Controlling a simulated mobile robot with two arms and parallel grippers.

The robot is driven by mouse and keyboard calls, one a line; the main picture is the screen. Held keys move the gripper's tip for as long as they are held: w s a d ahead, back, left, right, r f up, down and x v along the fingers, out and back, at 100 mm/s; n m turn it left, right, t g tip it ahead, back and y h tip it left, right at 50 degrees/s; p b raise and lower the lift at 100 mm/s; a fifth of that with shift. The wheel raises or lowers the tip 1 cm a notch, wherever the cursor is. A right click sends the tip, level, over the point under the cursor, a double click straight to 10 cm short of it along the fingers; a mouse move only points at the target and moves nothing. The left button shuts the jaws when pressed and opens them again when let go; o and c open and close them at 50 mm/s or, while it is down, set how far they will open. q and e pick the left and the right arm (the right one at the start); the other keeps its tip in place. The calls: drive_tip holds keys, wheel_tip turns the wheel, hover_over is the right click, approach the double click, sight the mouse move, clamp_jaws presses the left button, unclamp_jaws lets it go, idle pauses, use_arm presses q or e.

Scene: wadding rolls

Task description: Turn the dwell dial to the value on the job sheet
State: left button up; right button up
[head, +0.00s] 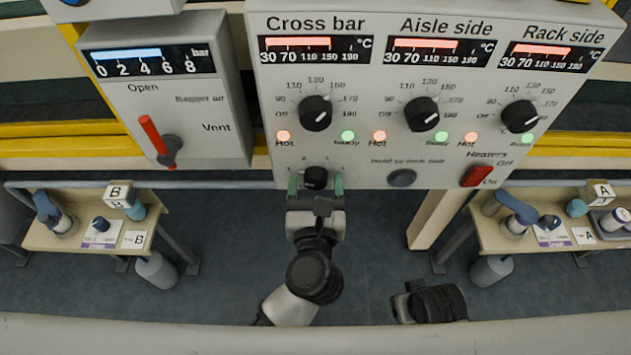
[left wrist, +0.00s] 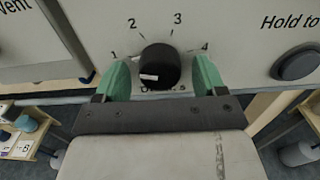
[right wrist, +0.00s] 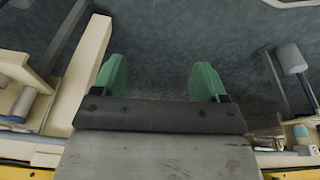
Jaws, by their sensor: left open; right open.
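The dwell dial is a small black knob (head: 316,177) at the lower edge of the grey control panel. In the left wrist view the knob (left wrist: 160,67) has a scale around it with 1, 2, 3 and 4. Its white mark points left, a little below the 1; the label under it is mostly hidden. My left gripper (head: 316,184) is open, with one green finger on each side of the knob; contact cannot be told. My right gripper (right wrist: 160,80) is open and empty, low and away from the panel. I cannot make out a job sheet with a dwell value.
The panel (head: 450,165) also carries three heater dials, a round hold button (head: 402,178) and a red heater switch (head: 476,176). A grey air box (head: 190,115) with a red lever (head: 153,135) stands left. Side tables B (head: 50,238) and A (head: 490,235) flank open floor.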

use_arm(q)
drive_tip(key=shift+w, duration=0.25)
drive_tip(key=c, duration=0.9)
